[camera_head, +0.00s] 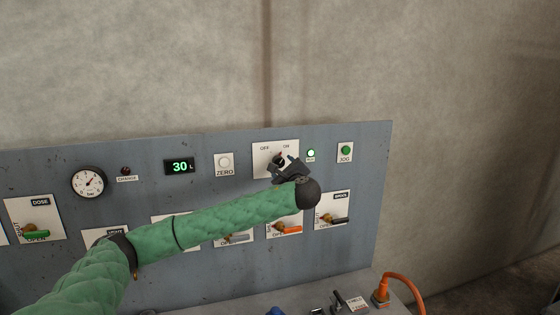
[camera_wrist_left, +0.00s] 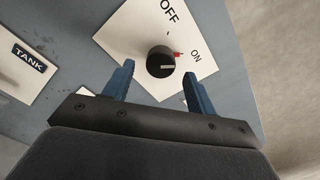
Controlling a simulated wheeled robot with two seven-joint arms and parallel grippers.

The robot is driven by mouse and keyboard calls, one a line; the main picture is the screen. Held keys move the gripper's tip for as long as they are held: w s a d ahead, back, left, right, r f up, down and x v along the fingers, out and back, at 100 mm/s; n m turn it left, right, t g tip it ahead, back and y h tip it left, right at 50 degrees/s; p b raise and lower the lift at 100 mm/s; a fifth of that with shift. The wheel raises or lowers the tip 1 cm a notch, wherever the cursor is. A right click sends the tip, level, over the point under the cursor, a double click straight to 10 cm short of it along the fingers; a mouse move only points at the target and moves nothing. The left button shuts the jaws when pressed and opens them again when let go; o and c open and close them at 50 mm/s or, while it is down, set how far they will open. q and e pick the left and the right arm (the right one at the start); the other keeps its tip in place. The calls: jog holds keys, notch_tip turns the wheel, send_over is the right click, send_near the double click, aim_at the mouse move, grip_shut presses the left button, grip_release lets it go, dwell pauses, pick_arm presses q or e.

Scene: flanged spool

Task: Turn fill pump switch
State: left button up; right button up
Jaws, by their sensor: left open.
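The black rotary switch knob (camera_wrist_left: 160,62) sits on a white plate marked OFF and ON in the left wrist view. A red mark on the knob's edge lies on the ON side. In the head view the switch plate (camera_head: 261,153) is at the upper right of the panel, and my gripper partly covers the knob. My left gripper (camera_head: 284,166) is open in front of the switch. In the left wrist view its blue fingers (camera_wrist_left: 158,72) stand apart, one to each side of the knob's lower part. Whether they touch it cannot be told. My right gripper is not in view.
The grey panel (camera_head: 220,255) carries a pressure gauge (camera_head: 88,182), a 30 L display (camera_head: 180,167), a ZERO button (camera_head: 224,163), a lit green lamp (camera_head: 311,154) and a JOG button (camera_head: 346,151). Several valve levers line the lower row. An orange cable (camera_head: 408,287) lies at lower right.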

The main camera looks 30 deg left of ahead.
aim_at(280, 164)
pick_arm(q)
jog(key=p+x, duration=0.1)
jog(key=x, duration=0.2)
jog(key=shift+w+a+r+p, duration=0.15)
jog(key=shift+p, duration=0.15)
jog(key=shift+w+a+f, duration=0.2)
jog(key=shift+w+a, duration=0.15)
jog(key=shift+a, duration=0.05)
jog(key=shift+c, duration=0.5)
jog(key=c, duration=0.9)
